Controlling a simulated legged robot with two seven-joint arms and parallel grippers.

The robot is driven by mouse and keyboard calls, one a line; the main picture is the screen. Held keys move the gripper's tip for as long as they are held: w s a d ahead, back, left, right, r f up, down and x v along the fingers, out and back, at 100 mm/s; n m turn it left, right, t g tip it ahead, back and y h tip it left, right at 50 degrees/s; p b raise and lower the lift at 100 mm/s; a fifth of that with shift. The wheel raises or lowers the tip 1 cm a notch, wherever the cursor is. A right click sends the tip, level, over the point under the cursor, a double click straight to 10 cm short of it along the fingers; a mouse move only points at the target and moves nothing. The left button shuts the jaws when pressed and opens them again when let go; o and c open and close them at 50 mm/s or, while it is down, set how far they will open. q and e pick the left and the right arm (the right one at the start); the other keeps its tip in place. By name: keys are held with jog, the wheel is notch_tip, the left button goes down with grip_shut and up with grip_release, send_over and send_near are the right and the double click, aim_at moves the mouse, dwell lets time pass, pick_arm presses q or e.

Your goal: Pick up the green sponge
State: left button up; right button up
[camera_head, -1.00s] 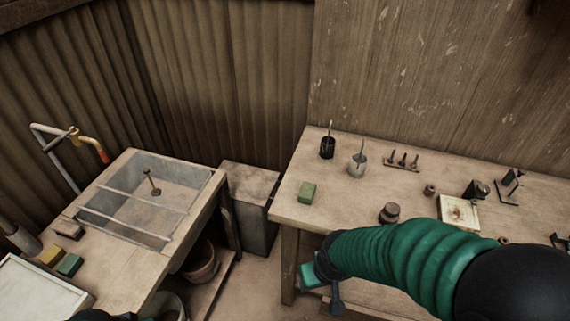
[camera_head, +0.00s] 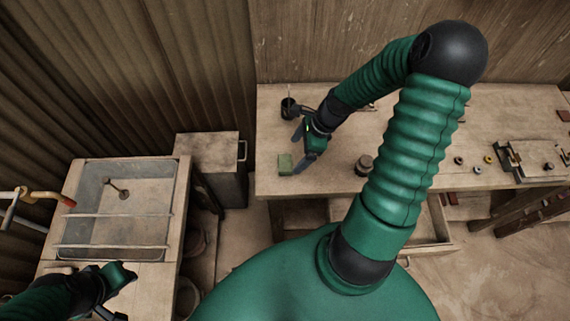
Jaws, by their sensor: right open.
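The green sponge (camera_head: 285,164) lies on the wooden workbench (camera_head: 330,180) near its left end. My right gripper (camera_head: 301,152) is open just to the right of the sponge, its fingers pointing down toward the bench. One finger comes close to the sponge's right side; I cannot tell whether it touches. My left gripper (camera_head: 122,293) is at the lower left, in front of the sink's table, and the gap between its fingers is not clear.
A dark cup (camera_head: 289,108) is behind the sponge. A dark jar (camera_head: 364,165) stands to the right.

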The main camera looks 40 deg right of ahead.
aim_at(287, 162)
jog(key=x, duration=0.4)
jog(key=shift+w+d, duration=0.15)
jog(key=shift+w, duration=0.25)
jog(key=shift+w+f, duration=0.1)
jog(key=shift+f, duration=0.25)
jog(key=x, duration=0.4)
jog(key=shift+d+f+p, duration=0.25)
jog(key=shift+p, duration=0.15)
jog(key=shift+w+a+f, duration=0.1)
jog(key=shift+w+f, duration=0.05)
jog(key=shift+f, duration=0.05)
jog(key=shift+r, duration=0.1)
jog(key=c, duration=1.4)
pick_arm(q)
jog(key=shift+w+d+r, duration=0.2)
jog(key=shift+w+r, duration=0.05)
jog(key=shift+r, duration=0.1)
